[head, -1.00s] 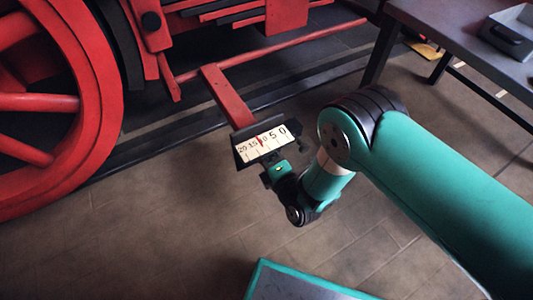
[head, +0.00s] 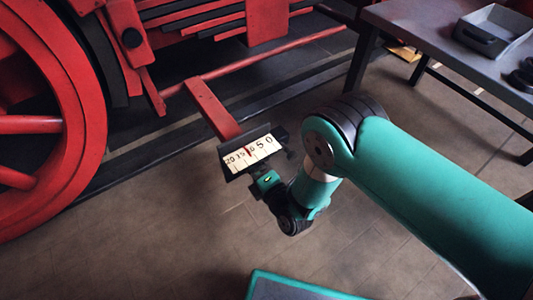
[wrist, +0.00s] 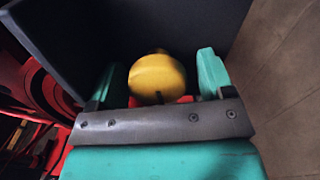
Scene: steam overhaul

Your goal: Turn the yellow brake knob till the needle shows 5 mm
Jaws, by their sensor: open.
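The brake gauge (head: 262,146) is a white scale marked 20 to 0 in a dark housing, at the end of a red bar. Its red needle (head: 248,152) stands at about the 10 mark. The yellow brake knob (wrist: 157,76) shows in the wrist view as a round knob against the dark housing; the head view hides it. My gripper (wrist: 163,80) is open, with one green finger on each side of the knob. Gaps show beside it, though contact lower down is hard to judge. In the head view my gripper's green body (head: 268,182) is just below the gauge.
A red spoked wheel (head: 88,120) and red rods fill the left and back. A workbench (head: 425,30) with a grey tray (head: 495,30) stands at the upper right. A teal-edged surface (head: 290,285) is at the bottom. Brown floor lies open around my arm.

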